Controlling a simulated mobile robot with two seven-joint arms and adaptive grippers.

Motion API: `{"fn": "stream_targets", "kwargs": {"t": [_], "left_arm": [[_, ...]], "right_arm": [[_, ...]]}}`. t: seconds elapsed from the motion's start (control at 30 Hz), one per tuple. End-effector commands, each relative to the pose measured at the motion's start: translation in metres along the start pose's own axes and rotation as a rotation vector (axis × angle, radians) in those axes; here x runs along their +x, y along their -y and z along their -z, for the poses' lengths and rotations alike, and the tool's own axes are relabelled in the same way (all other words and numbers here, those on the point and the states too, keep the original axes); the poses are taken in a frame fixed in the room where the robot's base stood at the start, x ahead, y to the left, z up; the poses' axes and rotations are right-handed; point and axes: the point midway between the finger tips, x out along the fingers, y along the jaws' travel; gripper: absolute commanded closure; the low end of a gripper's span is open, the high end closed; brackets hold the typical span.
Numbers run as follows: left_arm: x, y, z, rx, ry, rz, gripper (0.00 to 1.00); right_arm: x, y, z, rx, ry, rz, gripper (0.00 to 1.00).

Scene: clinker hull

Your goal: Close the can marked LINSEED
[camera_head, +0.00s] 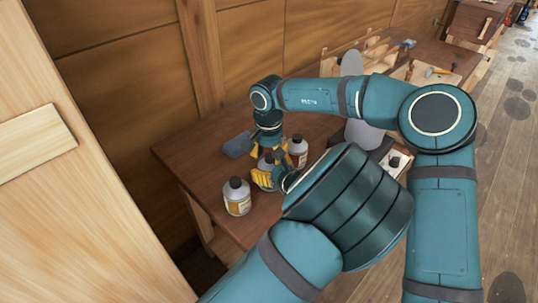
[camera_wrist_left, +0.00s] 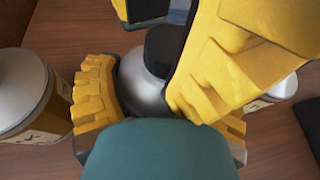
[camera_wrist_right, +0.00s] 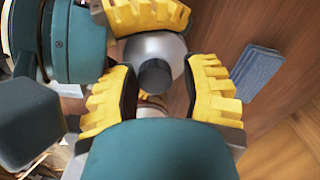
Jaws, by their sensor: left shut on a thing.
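A grey can with a black cap (camera_head: 268,160) stands on the brown table between two similar cans. My left gripper (camera_head: 267,178) is shut around its body. In the left wrist view, its grey shoulder (camera_wrist_left: 140,85) and black cap (camera_wrist_left: 165,48) show between yellow fingers. My right gripper (camera_head: 268,151) points down over this can. In the right wrist view the right gripper (camera_wrist_right: 161,92) is open, its fingers apart on either side of the black cap (camera_wrist_right: 155,75). The held can's label is hidden, so I cannot read LINSEED on it.
A capped can (camera_head: 237,198) with a pale label stands in front at left; another can (camera_head: 298,150) stands behind at right. A blue-grey block (camera_head: 239,145) lies left of the grippers. A white tray (camera_head: 391,166) with a dark-capped item is at right. My arms cover much of the table.

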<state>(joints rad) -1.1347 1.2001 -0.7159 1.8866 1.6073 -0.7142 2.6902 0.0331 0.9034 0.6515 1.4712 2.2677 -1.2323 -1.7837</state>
Motion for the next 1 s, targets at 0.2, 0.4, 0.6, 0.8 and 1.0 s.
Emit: {"fn": "stream_targets", "kwargs": {"t": [0.2, 0.4, 0.6, 0.8, 1.0], "left_arm": [[0.003, -0.003, -0.002, -0.002, 0.002, -0.009, 1.00], [0.004, -0.004, -0.002, -0.002, 0.002, -0.010, 1.00], [0.004, -0.004, -0.001, -0.002, 0.001, -0.010, 1.00], [0.003, -0.003, -0.001, -0.001, 0.001, -0.007, 1.00], [0.002, -0.002, -0.001, -0.001, 0.001, -0.006, 1.00]], "right_arm": [[0.000, -0.002, 0.000, 0.001, 0.003, -0.008, 0.44], [-0.008, -0.002, 0.000, 0.002, 0.002, -0.007, 0.44], [-0.033, -0.002, 0.000, 0.001, 0.001, -0.006, 0.44], [-0.046, -0.002, 0.000, 0.000, 0.001, -0.006, 0.44], [-0.046, -0.001, 0.000, 0.000, 0.001, -0.005, 0.39]]}}
